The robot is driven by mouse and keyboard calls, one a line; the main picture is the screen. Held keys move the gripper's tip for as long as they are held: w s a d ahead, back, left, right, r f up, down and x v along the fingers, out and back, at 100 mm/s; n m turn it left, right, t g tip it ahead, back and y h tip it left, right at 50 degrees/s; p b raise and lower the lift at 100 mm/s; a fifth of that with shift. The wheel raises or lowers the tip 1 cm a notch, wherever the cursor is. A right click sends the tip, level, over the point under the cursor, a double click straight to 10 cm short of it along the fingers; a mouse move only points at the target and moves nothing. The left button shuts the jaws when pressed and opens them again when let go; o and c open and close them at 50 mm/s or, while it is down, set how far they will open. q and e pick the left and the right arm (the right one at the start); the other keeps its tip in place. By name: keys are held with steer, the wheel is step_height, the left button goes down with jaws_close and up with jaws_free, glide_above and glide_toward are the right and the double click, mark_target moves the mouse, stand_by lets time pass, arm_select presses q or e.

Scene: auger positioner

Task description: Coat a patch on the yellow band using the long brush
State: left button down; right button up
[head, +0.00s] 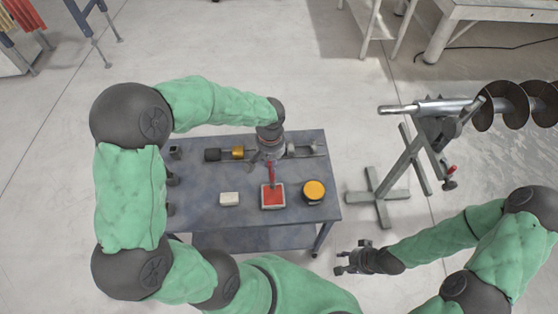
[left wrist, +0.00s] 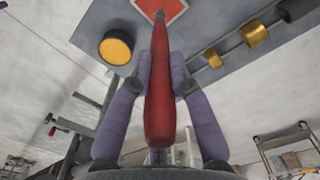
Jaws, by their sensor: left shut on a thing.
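My left gripper (head: 270,158) is shut on the red handle of the long brush (head: 271,175), above the table. The handle also shows between the fingers in the left wrist view (left wrist: 160,85). The brush points down at the red-faced square tray (head: 273,204); its tip is at or just above the red face, and I cannot tell if it touches. A shaft behind carries a golden-yellow band (head: 238,152); the left wrist view shows two gold rings, a larger one (left wrist: 255,33) and a smaller one (left wrist: 213,59). My right gripper (head: 347,262) is open and empty, off the table's front right.
The grey table (head: 200,213) also holds a white block (head: 229,199) left of the tray and a yellow-topped round can (head: 314,190) right of it. A metal stand bearing an auger (head: 430,107) is on the right. Floor lies clear between.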

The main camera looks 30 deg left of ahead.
mark_target(272, 174)
arm_select(q)
steer(key=shift+f+b, duration=2.1)
steer(key=shift+f, duration=0.9)
steer(key=shift+s+f+b, duration=0.1)
steer(key=shift+f+b, duration=0.4)
steer(key=shift+f, duration=0.05)
step_height(272, 174, up, 7)
steer(key=p, duration=0.5)
stand_by(0.7)
stand_by(0.3)
